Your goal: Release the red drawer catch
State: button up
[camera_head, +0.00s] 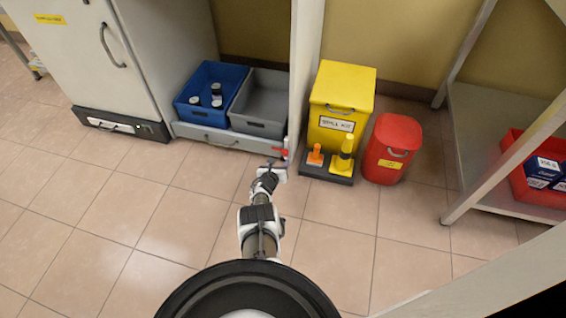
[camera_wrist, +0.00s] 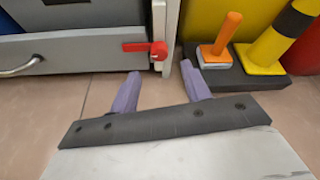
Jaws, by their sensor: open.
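The red drawer catch (camera_wrist: 150,48) sits at the right end of the grey drawer front, with a round knob on the cabinet's post and a flat arm lying level across the drawer front. It also shows small in the head view (camera_head: 281,152). The grey drawer (camera_head: 225,138) is low at the floor and looks shut; part of its metal handle (camera_wrist: 20,68) shows at the left of the wrist view. My gripper (camera_wrist: 160,82) is open and empty, its two fingers pointing at the post just below the catch, apart from it. The gripper is small in the head view (camera_head: 273,168).
A blue bin (camera_head: 190,103) with several dark jars and a grey bin (camera_head: 258,95) stand on the drawer. The floor in front is clear.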

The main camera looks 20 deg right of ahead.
aim_at(285, 155)
jog(key=b+x, duration=0.5)
jog(key=shift+f+b, duration=0.25)
jog(key=shift+b, duration=0.05)
jog(key=shift+w+d+r+b, duration=0.1)
jog(key=shift+w+d+b, duration=0.15)
jog(key=shift+w+b, duration=0.1)
jog(key=c, duration=1)
jog(key=shift+d, duration=0.1)
